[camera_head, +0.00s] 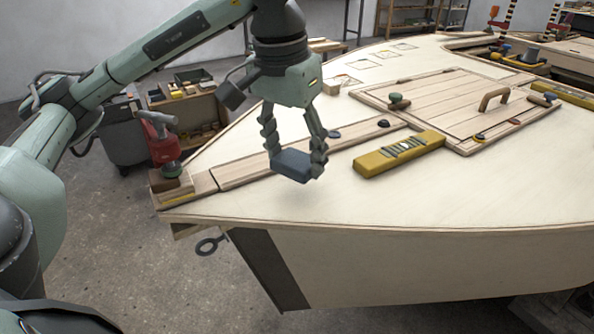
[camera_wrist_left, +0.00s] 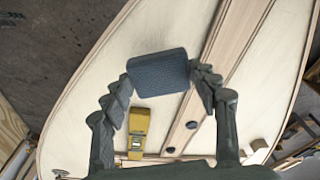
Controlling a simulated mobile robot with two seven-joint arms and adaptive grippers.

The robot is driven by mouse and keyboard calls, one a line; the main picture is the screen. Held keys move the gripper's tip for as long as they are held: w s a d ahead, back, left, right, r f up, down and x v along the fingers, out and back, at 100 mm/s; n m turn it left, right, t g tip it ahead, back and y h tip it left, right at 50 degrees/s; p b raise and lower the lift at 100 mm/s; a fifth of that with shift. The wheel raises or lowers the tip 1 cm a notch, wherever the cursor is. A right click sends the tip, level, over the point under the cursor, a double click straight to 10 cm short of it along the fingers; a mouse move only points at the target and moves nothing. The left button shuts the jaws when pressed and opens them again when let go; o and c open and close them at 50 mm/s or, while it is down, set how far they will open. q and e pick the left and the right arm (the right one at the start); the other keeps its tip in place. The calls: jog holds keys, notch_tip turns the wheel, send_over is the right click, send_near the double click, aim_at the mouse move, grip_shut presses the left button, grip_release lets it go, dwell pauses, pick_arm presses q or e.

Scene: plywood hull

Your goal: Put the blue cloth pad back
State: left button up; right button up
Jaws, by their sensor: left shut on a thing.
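The blue cloth pad (camera_head: 292,165) is a small dark blue block held between the fingertips of my left gripper (camera_head: 294,160). In the head view it hangs over the pale hull deck, near the wooden strip at the bow end. In the left wrist view the pad (camera_wrist_left: 158,72) spans the gap between both fingertips (camera_wrist_left: 160,75), with the deck behind it. Whether the pad touches the deck is hard to tell; it looks raised above it. My right gripper is not in view.
A yellow level (camera_head: 372,164) lies on the deck right of the pad. A slatted hatch panel (camera_head: 430,90) with a wooden handle (camera_head: 493,98) lies behind it. A red tool (camera_head: 160,145) stands at the left bow corner. The front deck (camera_head: 430,198) is clear.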

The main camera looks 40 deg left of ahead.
aim_at(297, 176)
pick_arm(q)
jog(key=shift+w+f, duration=0.2)
jog(key=shift+f, duration=1.95)
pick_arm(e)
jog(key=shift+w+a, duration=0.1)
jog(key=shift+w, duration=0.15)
pick_arm(q)
jog(key=shift+f, duration=0.15)
jog(key=o, duration=1.1)
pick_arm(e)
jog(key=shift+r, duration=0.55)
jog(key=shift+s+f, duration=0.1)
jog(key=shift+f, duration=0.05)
